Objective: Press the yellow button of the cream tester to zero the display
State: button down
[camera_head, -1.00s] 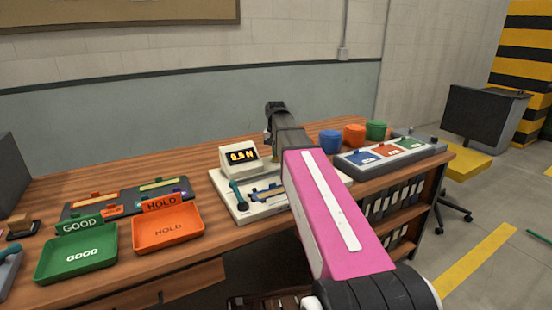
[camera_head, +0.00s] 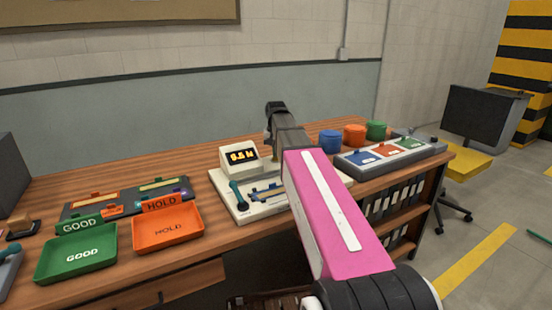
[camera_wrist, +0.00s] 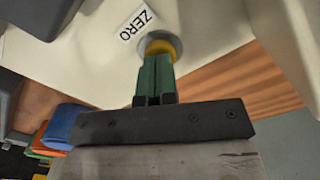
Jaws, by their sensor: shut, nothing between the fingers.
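The cream tester (camera_head: 243,207) stands on the wooden bench, with an amber lit display (camera_head: 242,156) reading about 0.5 N, slightly blurred. In the wrist view its cream top (camera_wrist: 75,35) carries a ZERO label (camera_wrist: 136,22) beside the yellow button (camera_wrist: 158,46) in a grey ring. My gripper (camera_wrist: 156,62) is shut and empty. Its green fingertips are right at the button and cover part of it; I cannot tell whether they press it. In the head view my arm hides the button and the fingertips.
A green GOOD tray (camera_head: 75,262) and an orange HOLD tray (camera_head: 168,232) lie to the left. Blue (camera_head: 330,141), orange (camera_head: 354,135) and green (camera_head: 376,130) containers stand to the right, near a grey box with coloured panels (camera_head: 388,155).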

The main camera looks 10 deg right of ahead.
jog(key=shift+f, duration=0.45)
dwell(1.3)
jog(key=shift+r, duration=0.1)
notch_tip(320, 180, up, 10)
dwell(1.3)
